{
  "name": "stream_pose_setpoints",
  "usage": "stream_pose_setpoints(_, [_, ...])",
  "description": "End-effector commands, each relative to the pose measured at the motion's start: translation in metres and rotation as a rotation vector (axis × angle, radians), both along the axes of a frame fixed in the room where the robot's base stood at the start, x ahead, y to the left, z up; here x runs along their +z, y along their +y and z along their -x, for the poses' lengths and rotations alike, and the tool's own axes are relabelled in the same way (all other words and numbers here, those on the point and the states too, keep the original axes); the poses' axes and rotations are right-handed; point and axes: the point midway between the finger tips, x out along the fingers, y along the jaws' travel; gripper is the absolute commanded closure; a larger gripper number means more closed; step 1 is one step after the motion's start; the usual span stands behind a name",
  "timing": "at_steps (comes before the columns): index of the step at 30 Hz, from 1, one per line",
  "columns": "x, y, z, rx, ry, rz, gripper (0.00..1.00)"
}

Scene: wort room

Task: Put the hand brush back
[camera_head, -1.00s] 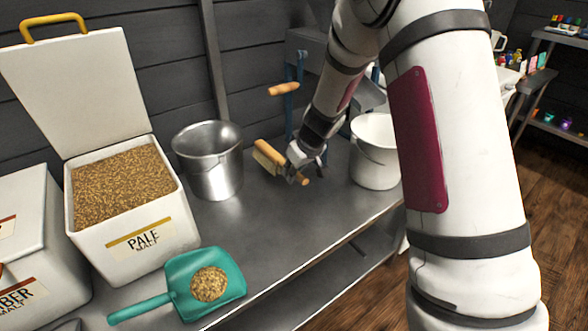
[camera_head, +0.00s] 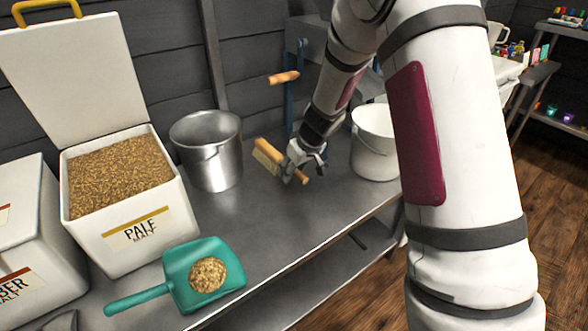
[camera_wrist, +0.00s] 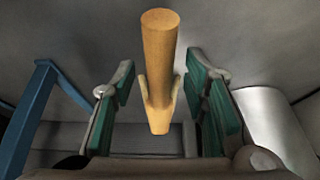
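The hand brush (camera_head: 266,152) has a wooden back and handle with pale bristles. In the head view it is at my gripper (camera_head: 304,163), over the back part of the steel bench, tilted with its handle end toward the lower right. In the wrist view the round wooden handle (camera_wrist: 160,55) stands between the green-padded fingers (camera_wrist: 165,105); the bristles are hidden there. I cannot tell exactly how high the brush is above the bench.
A steel bucket (camera_head: 207,155) stands left of the brush, and a white bucket (camera_head: 374,150) right. A blue-framed machine with a wooden handle (camera_head: 284,77) is behind. The pale malt bin (camera_head: 128,240) and a teal scoop (camera_head: 190,300) with grain are at left. The bench's front middle (camera_head: 290,225) is clear.

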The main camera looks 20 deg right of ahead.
Motion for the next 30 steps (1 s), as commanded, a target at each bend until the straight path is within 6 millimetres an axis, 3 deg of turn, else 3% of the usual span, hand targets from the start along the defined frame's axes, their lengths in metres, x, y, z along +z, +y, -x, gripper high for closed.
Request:
stream_pose_setpoints(5, [0.000, 0.000, 0.001, 0.000, 0.001, 0.000, 0.60])
stream_pose_setpoints(10, [0.013, -0.002, 0.005, 0.000, -0.003, 0.001, 0.60])
stream_pose_setpoints(21, [0.077, -0.012, 0.035, 0.001, -0.005, 0.001, 0.60])
stream_pose_setpoints(30, [0.105, -0.017, 0.050, 0.000, 0.000, 0.000, 0.60])
